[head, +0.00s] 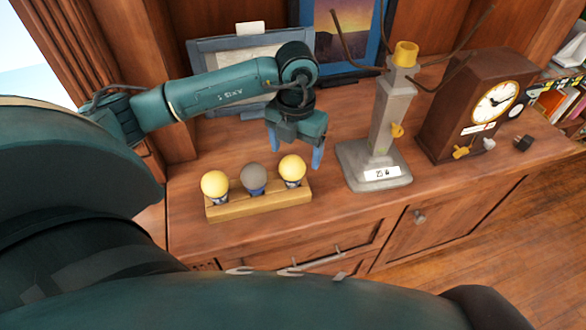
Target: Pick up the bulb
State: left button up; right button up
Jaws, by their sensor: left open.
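Three bulbs stand upright in a wooden holder (262,208) on the cabinet top. The left bulb (215,184) is yellow, the middle bulb (253,176) is dull grey, and the right bulb (292,168) is yellow. My left gripper (296,160) points downward, open, just behind the holder near the middle and right bulbs. Its blue fingers straddle empty space as far as I can see; the right bulb partly overlaps this area. No bulb is visibly gripped. My right gripper is not in view.
A grey stand (386,130) with branching arms, a yellow socket (405,54) and a label is right of the holder. A wooden clock (474,108) stands farther right. Framed pictures (236,58) lean behind my left arm. The cabinet's front edge is close to the holder.

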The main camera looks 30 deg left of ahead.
aim_at(292, 172)
pick_arm(q)
jog(key=f, duration=0.5)
jog(key=f+p, duration=0.1)
jog(key=f, duration=0.1)
jog(key=shift+s+a+f, duration=0.25)
jog(key=shift+f, duration=0.05)
jog(key=c, duration=0.8)
